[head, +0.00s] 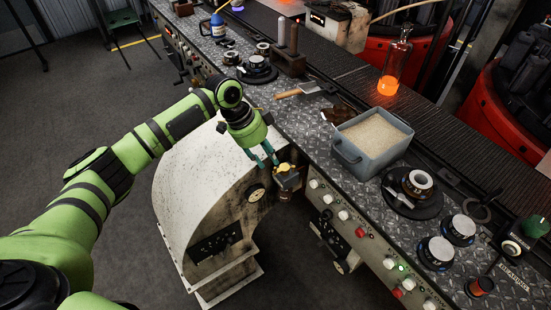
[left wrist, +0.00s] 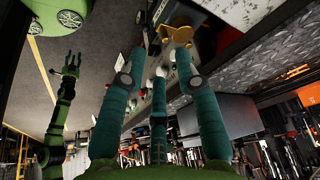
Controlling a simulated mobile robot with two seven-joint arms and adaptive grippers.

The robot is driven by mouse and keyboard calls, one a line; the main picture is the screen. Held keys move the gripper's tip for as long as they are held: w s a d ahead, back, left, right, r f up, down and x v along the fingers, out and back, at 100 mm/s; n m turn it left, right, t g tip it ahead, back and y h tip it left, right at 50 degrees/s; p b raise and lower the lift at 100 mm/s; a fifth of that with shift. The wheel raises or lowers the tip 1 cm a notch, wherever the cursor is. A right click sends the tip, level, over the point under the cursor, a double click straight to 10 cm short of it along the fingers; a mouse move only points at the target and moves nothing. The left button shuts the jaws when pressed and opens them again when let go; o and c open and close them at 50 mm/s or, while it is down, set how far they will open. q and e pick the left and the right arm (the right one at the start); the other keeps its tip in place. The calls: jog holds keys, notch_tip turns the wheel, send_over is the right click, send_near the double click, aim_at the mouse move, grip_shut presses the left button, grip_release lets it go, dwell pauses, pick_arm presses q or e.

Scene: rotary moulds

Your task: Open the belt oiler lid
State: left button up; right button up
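The belt oiler (head: 288,181) is a small dark box on the side of the machine bench, with a yellow lid (head: 284,168) on top. The yellow lid also shows beyond the fingertips in the left wrist view (left wrist: 179,34). I cannot tell whether the lid is fully closed. My left gripper (head: 263,162) has its teal fingers apart and empty, just left of the lid; contact is not clear. My right gripper (left wrist: 71,64) shows small in the left wrist view, its dark fingers apart, away from the oiler.
A pale curved machine housing (head: 205,170) stands below my left arm.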

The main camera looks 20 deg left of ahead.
aim_at(281, 167)
pick_arm(q)
jog(key=shift+p+x, duration=0.4)
jog(key=shift+x, duration=2.2)
grip_shut()
pick_arm(e)
jog(key=shift+s+r, duration=0.55)
jog(key=shift+s, duration=0.2)
